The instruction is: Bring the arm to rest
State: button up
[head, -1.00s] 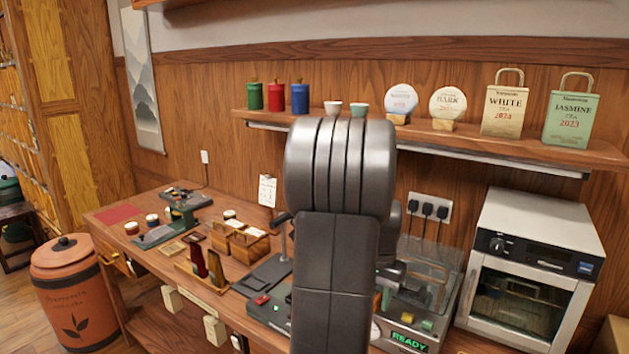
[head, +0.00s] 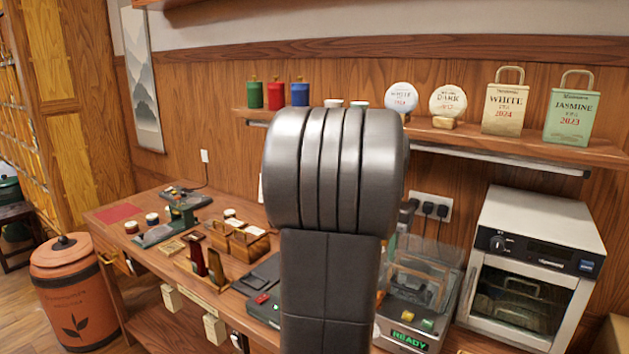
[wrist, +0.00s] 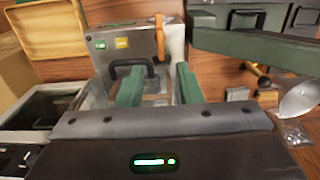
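My gripper (wrist: 158,86) shows in the wrist view as two green fingers standing apart with a clear gap and nothing held between them. Behind the fingers is a metal machine with a black handle (wrist: 130,68), an orange lever (wrist: 160,38) and small green and yellow buttons. In the head view my dark arm fills the middle and hides the gripper. A machine with a lit READY display (head: 408,340) stands on the counter just right of my arm.
A white-topped oven (head: 545,222) stands right of the machine. A wooden organiser (head: 240,250) and a green scale or press (head: 182,212) are on the counter at left. A shelf (head: 460,137) carries tins, cakes and bags. A metal scoop (wrist: 300,100) lies at right in the wrist view.

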notch_tip(320, 180, down, 13)
jog(key=shift+f, duration=0.1)
jog(key=shift+f+m, duration=0.25)
jog(key=shift+m, duration=0.05)
jog(key=m, duration=0.4)
jog(key=shift+w+a+m, duration=0.1)
jog(key=shift+m, duration=0.2)
jog(key=m+b, duration=0.1)
jog(key=m, duration=0.3)
jog(key=shift+w+r+m, duration=0.1)
jog(key=shift+m, duration=0.3)
